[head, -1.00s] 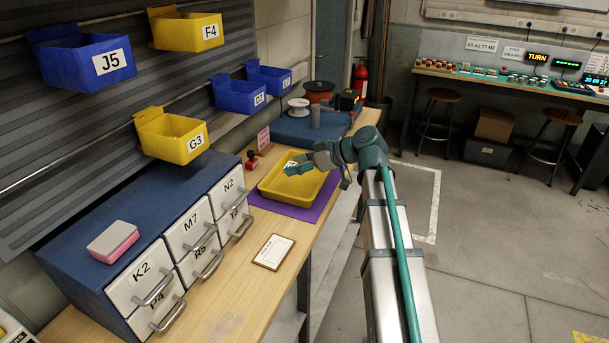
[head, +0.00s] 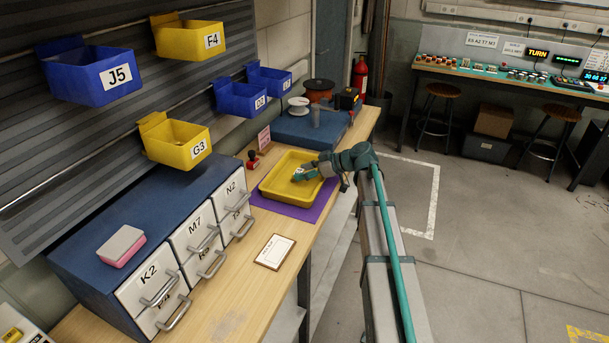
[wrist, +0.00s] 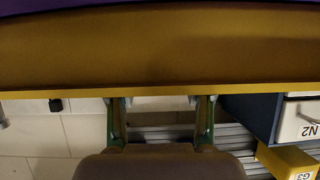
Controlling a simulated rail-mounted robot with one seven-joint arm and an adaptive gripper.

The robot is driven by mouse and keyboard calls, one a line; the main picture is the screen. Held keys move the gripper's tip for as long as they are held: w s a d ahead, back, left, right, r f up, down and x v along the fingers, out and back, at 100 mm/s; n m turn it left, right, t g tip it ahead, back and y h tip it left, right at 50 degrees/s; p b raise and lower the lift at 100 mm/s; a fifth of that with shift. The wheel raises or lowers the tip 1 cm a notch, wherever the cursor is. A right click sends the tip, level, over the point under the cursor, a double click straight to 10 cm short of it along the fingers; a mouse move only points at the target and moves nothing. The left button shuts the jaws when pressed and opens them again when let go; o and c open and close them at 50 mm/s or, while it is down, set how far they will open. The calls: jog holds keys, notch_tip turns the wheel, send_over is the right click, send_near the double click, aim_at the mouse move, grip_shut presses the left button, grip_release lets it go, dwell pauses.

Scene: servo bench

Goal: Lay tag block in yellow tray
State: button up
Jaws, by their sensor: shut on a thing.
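The yellow tray (head: 270,200) lies on a purple mat on the wooden bench. My gripper (head: 299,175) is low over the right part of the tray, shut on the tag block (head: 299,170), a small pale piece mostly hidden by the fingers. In the wrist view the tray's yellow surface (wrist: 160,50) fills the upper part. My two green fingers (wrist: 161,108) stand apart there, with a pale strip of the block (wrist: 160,101) between them. I cannot tell whether the block touches the tray floor.
A red-knobbed stamp (head: 253,160) and a pink card (head: 264,139) stand beyond the tray's left side. A framed card (head: 274,251) lies in front. The drawer cabinet (head: 150,235) is at left, with yellow and blue bins above. A blue case (head: 310,127) stands behind.

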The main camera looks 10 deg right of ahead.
jog(key=shift+f, duration=0.95)
jog(key=shift+f, duration=0.2)
jog(key=o, duration=0.9)
jog(key=shift+r, duration=0.15)
jog(key=shift+r+p, duration=0.2)
jog(key=shift+p, duration=0.15)
jog(key=b+v, duration=0.3)
jog(key=v, duration=0.9)
jog(key=shift+s+f, duration=0.1)
jog(key=shift+f, duration=0.05)
